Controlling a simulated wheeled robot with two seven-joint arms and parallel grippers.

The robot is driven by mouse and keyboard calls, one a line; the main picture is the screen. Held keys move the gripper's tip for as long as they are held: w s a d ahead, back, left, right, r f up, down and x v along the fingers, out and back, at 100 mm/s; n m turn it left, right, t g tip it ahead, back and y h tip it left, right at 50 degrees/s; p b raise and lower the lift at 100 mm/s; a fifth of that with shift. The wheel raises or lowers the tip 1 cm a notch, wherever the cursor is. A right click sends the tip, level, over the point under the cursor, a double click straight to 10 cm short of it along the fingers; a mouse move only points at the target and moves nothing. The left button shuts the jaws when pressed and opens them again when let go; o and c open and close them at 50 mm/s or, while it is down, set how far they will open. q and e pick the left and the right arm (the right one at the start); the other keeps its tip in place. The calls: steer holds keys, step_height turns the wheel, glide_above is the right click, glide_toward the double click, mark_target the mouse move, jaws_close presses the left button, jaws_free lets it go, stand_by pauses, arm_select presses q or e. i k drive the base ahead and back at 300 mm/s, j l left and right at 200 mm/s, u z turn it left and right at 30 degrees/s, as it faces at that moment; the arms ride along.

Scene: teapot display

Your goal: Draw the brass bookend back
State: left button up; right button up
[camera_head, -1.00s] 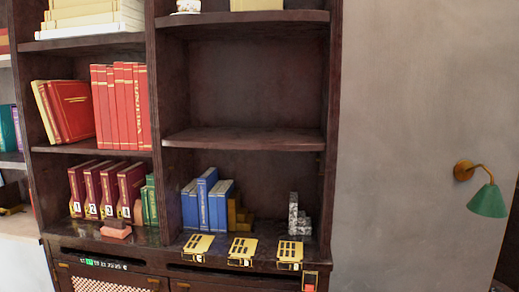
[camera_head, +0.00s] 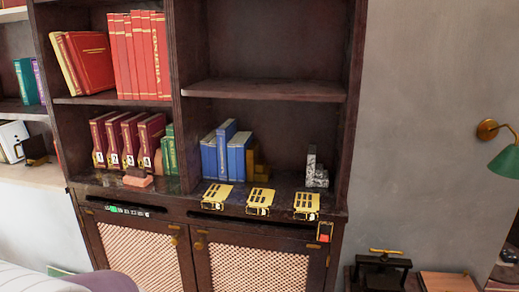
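The brass bookend (camera_head: 254,158) stands on the lower right shelf of the dark bookcase, at the right end of a row of blue books (camera_head: 227,148). It looks stepped and dull gold, and appears to touch the last blue book. Neither of my grippers shows in the head view.
A grey stone-like bookend (camera_head: 316,168) stands further right on that shelf, with free room between. Several brass plates (camera_head: 260,201) lie along the front edge. A small table with a black device (camera_head: 381,272) stands lower right.

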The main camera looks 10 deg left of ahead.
mark_target(257, 170)
steer(key=i+j+z, duration=0.15)
steer(key=j+z, duration=0.2)
steer(key=j, duration=0.2)
steer(key=i+j+z, duration=0.1)
steer(key=j+z, duration=0.2)
steer(key=j, duration=0.3)
steer(key=j+z, duration=0.35)
steer(key=j, duration=0.25)
steer(key=i, duration=0.05)
